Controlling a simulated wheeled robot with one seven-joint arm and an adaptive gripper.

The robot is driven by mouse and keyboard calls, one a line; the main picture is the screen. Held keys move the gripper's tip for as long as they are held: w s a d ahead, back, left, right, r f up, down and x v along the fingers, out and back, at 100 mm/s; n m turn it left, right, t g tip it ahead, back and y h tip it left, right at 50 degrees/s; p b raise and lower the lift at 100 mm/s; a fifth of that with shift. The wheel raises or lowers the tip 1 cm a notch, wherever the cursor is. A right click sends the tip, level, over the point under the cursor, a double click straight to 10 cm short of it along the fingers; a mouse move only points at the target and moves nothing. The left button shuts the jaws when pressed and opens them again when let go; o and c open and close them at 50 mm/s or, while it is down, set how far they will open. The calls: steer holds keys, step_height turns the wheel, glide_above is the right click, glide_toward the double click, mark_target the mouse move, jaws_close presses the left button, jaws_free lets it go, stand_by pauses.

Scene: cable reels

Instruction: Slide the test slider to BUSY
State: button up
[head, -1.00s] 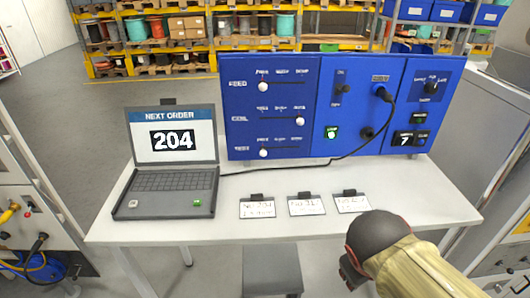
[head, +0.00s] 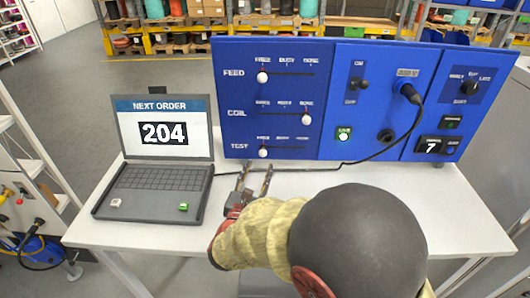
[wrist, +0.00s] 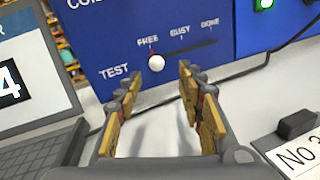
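The test slider is the bottom one on the blue panel (head: 330,60). Its white knob (head: 263,152) sits at the left end of its slot, under FREE; the knob also shows in the wrist view (wrist: 156,63). The BUSY mark (wrist: 180,31) is to the knob's right, near the slot's middle. My gripper (head: 257,172) is open and empty just in front of and below the test row. In the wrist view its two fingers (wrist: 157,95) stand apart, with the knob beyond them and between their tips, apart from both.
The feed knob (head: 262,77) is at FREE and the coil knob (head: 306,119) at DONE. A laptop (head: 152,190) showing 204 stands left of my gripper. A black cable (head: 330,166) runs along the table in front of the panel. A card reading "No 3" (wrist: 297,152) lies at right.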

mark_target(262, 156)
steer(key=shift+w+a+f, duration=0.1)
steer(key=shift+w+a, duration=0.2)
steer(key=b+x, duration=0.1)
steer(key=x, duration=0.6)
steer(key=shift+w, duration=0.15)
steer(key=shift+c, duration=1.3)
jaws_close()
steer(key=shift+d, duration=0.1)
